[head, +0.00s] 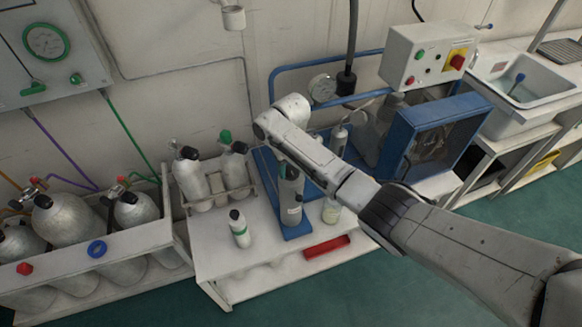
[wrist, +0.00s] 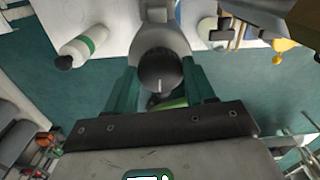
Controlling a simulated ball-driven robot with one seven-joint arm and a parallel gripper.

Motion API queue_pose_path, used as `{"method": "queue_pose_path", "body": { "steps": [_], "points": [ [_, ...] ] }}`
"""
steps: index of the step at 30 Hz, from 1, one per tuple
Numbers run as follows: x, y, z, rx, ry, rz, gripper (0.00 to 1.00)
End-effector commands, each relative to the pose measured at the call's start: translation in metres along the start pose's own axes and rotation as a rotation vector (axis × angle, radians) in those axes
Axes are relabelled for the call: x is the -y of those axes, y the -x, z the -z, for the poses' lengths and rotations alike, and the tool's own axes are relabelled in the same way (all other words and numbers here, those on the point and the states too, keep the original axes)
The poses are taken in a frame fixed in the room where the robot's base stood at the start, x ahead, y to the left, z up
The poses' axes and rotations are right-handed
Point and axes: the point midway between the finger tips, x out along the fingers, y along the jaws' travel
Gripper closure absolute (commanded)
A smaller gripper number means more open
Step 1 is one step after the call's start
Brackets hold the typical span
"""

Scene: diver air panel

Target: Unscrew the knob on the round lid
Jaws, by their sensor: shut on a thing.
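A black round knob (wrist: 160,72) with a pale index line sits on top of a grey upright body (wrist: 158,38) in the wrist view. My gripper (wrist: 160,85) has its two green fingers on either side of the knob and is shut on it. In the head view a grey cylinder (head: 290,205) stands upright on a blue base (head: 298,231), under my forearm. My arm hides the gripper and most of the knob there. The round lid cannot be told apart clearly from the body below the knob.
A small green-banded bottle (head: 239,232) stands to the left, also in the wrist view (wrist: 84,46). Racked cylinders (head: 190,180) stand behind left. A blue-framed box (head: 435,135) is at the right.

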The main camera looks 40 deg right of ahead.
Motion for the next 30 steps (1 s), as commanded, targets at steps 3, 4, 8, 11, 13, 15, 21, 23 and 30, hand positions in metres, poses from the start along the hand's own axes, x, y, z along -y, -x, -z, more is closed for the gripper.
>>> {"method": "queue_pose_path", "body": {
  "steps": [3, 4, 8, 11, 13, 15, 21, 23, 30],
  "points": [
    [0.0003, 0.0, -0.0003, 0.001, 0.037, 0.0, 0.76],
    [0.0003, 0.0, -0.0003, 0.001, 0.044, 0.0, 0.76],
    [0.0003, 0.0001, -0.0003, 0.001, 0.066, 0.0, 0.76],
    [0.0002, 0.0002, -0.0003, 0.001, 0.072, 0.0, 0.76],
    [0.0002, 0.0002, -0.0003, 0.001, 0.074, 0.0, 0.76],
    [0.0002, 0.0002, -0.0003, 0.001, 0.074, 0.0, 0.76],
    [0.0001, 0.0003, -0.0004, 0.001, 0.074, 0.0, 0.76],
    [0.0001, 0.0002, -0.0003, 0.001, 0.073, 0.0, 0.41],
    [0.0, 0.0002, -0.0002, 0.001, 0.073, 0.0, 0.2]
  ]
}}
